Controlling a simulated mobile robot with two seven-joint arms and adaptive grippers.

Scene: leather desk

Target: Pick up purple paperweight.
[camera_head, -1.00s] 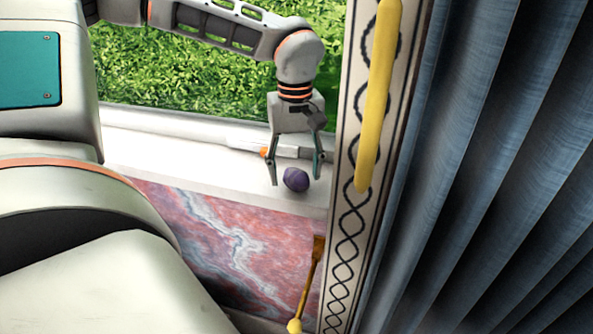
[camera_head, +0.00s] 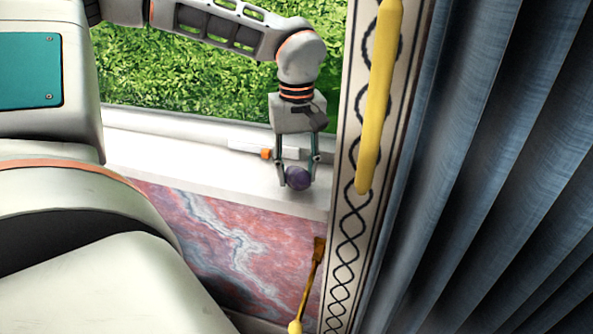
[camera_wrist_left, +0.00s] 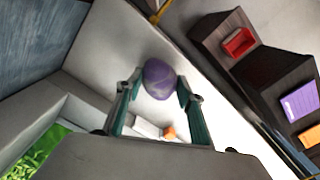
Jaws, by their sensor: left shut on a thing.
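The purple paperweight (camera_head: 298,179) is a small rounded lump at the white window sill (camera_head: 215,165). My left gripper (camera_head: 297,182) points down over it, with a finger on each side, shut on it. In the left wrist view the paperweight (camera_wrist_left: 159,78) sits between the two fingertips of the gripper (camera_wrist_left: 160,88). I cannot tell whether it still touches the sill. My right gripper is not in view.
A white object with an orange part (camera_head: 266,154) lies on the sill behind the gripper. A patterned trim strip (camera_head: 345,240) with a yellow bar (camera_head: 377,110) and a blue curtain (camera_head: 480,180) stand close on the right. Dark box-like furniture (camera_wrist_left: 270,70) shows in the wrist view.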

